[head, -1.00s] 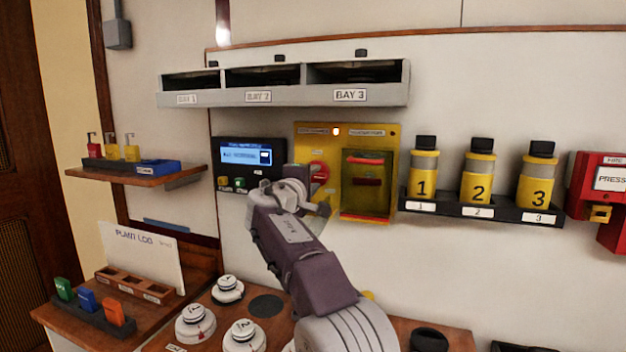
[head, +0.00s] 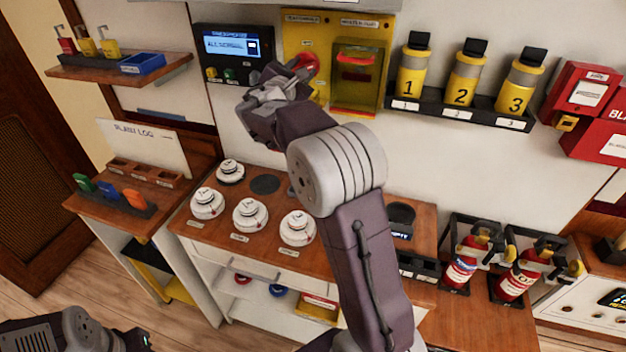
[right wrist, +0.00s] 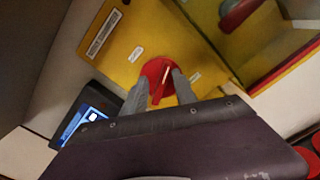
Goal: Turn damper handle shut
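The damper handle is a red round knob with a raised bar, on the yellow wall panel; it shows in the head view (head: 307,64) and in the right wrist view (right wrist: 158,72). My right gripper (head: 291,85) is at the handle, partly covering it in the head view. In the right wrist view its two grey fingers (right wrist: 160,86) stand apart on either side of the handle's bar, with gaps beside the bar. Contact cannot be made out. Of my left arm only dark links show at the lower left of the head view; its fingers are not seen.
A clear-covered box (head: 360,77) sits right of the handle on the yellow panel (head: 298,28). A lit display (head: 231,46) is to its left. A rack (head: 455,110) of numbered yellow canisters is farther right. White detectors stand on the wooden counter (head: 262,212) below.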

